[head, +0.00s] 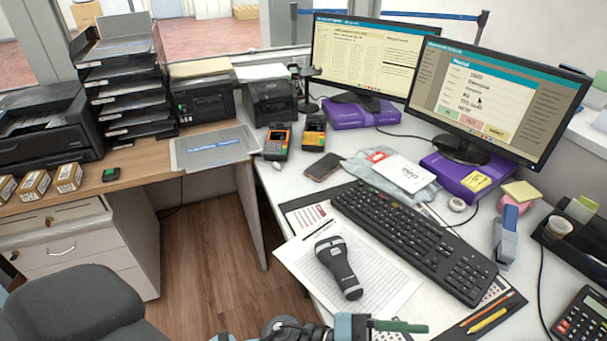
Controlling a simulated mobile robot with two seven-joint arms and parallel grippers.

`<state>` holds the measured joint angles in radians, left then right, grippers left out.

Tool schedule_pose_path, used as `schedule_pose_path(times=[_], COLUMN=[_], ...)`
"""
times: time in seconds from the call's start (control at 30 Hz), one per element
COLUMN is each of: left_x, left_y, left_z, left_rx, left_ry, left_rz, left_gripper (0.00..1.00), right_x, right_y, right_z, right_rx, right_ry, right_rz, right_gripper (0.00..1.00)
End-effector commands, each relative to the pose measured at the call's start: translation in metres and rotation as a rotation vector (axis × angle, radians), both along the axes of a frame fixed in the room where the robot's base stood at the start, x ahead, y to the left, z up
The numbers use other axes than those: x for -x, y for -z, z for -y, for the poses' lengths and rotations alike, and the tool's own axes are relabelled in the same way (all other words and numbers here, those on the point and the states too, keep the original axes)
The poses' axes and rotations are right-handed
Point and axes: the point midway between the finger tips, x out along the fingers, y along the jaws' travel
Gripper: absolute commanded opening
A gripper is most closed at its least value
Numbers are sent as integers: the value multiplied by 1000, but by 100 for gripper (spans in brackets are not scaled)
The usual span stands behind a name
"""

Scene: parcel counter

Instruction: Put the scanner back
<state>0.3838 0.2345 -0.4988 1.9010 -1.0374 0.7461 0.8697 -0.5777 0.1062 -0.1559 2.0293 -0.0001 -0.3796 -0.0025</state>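The scanner (339,267), a black and grey handheld one, lies on printed sheets (384,296) on the white desk, left of the keyboard. Nothing holds it. A small black stand (307,104) with a round base is at the back of the desk, beside the label printer; I cannot tell for sure that it is the scanner's holder. My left gripper (400,326) shows at the bottom edge as a teal and green finger pointing right, in front of the scanner and apart from it. My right gripper is not in view.
A keyboard (408,238), a phone (323,167) and two card terminals (314,133) occupy the desk, with two monitors (497,97) behind. A stapler (505,242) and calculator (583,318) are at right. A chair (75,305) stands at lower left.

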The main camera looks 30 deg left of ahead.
Motion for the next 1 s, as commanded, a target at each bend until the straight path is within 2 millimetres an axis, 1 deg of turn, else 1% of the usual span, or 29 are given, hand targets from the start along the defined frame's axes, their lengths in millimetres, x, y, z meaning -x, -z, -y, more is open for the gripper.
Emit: schedule_pose_path(times=[0.03,0.07,0.17,0.2,0.27,0.3,0.37,0.4,0.47,0.5,0.57,0.6,0.67,0.7,0.8,0.83,0.9,1.0], left_x=[-1,-3,-6,-4,1,8,22,34,57,75,106,128,160,180,220,228,243,251], left_y=[10,16,45,60,86,104,132,151,180,199,225,240,259,268,284,286,290,292], left_z=[-12,-20,-49,-63,-82,-95,-114,-127,-144,-155,-170,-179,-189,-195,-203,-204,-207,-208], left_rx=[41,61,95,95,82,67,32,4,-50,-91,-158,-204,-269,-309,-385,-400,-428,-445], left_ry=[-93,-153,-350,-428,-539,-609,-705,-764,-843,-889,-947,-975,-1005,-1016,-1028,-1029,-1028,-1026], left_rz=[-69,-109,-257,-320,-423,-495,-602,-678,-794,-874,-993,-1071,-1177,-1241,-1359,-1385,-1426,-1450], left_gripper=[60,60,60,60,60,60,60,60,60,60,60,60,60,60,60,60,60,60], right_x=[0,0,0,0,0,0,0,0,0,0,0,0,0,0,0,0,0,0], right_y=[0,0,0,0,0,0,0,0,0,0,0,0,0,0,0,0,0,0], right_z=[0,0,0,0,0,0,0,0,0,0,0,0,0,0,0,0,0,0], right_rx=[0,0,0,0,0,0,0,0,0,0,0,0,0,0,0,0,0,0], right_ry=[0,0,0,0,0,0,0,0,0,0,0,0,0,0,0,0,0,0], right_rz=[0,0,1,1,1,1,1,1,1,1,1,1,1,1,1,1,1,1], right_gripper=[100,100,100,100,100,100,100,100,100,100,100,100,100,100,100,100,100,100])
